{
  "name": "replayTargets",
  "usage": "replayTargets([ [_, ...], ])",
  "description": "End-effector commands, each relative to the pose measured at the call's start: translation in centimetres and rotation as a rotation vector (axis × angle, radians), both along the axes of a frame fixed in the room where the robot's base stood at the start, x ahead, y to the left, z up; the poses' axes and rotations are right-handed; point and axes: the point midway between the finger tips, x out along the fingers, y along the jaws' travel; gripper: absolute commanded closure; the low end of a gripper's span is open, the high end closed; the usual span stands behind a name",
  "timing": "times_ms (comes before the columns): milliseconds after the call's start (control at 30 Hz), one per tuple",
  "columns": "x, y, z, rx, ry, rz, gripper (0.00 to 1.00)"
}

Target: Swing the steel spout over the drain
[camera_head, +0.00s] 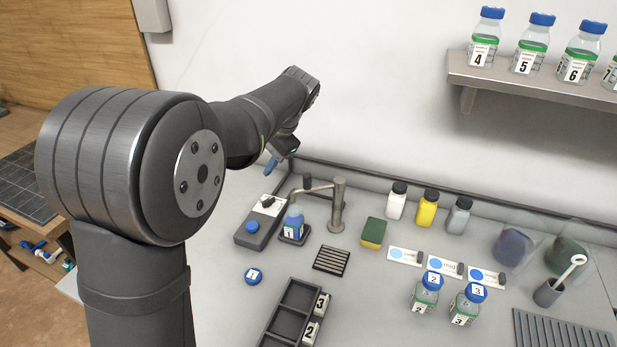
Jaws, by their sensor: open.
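The steel spout (315,190) is a thin arm on top of an upright steel post (338,208). It points left, with its end above or just behind a small bottle labelled 1 (292,226). The drain (331,261) is a dark slotted square in the counter, in front of the post, and the spout is not over it. My gripper (271,163) is above and to the left of the spout, apart from it, near the back wall. It is open, with a bluish fingertip showing; the rest is partly hidden by my wrist.
Bottle 1 stands on a dark pad beside a grey device (258,225). A sponge (373,233) and several bottles (428,208) stand right of the post. A blue cap (254,277) and a dark divided tray (292,307) lie in front. A shelf (545,80) holds jars.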

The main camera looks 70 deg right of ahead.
Motion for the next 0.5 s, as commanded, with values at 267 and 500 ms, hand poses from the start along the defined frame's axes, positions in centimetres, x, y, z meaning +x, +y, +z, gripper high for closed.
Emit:
replayTargets([
  [267,-7.0,-3.4,8.4,-0.057,0.34,0.218,0.59],
  [500,-9.7,-3.7,11.7,-0.048,0.462,0.249,0.59],
])
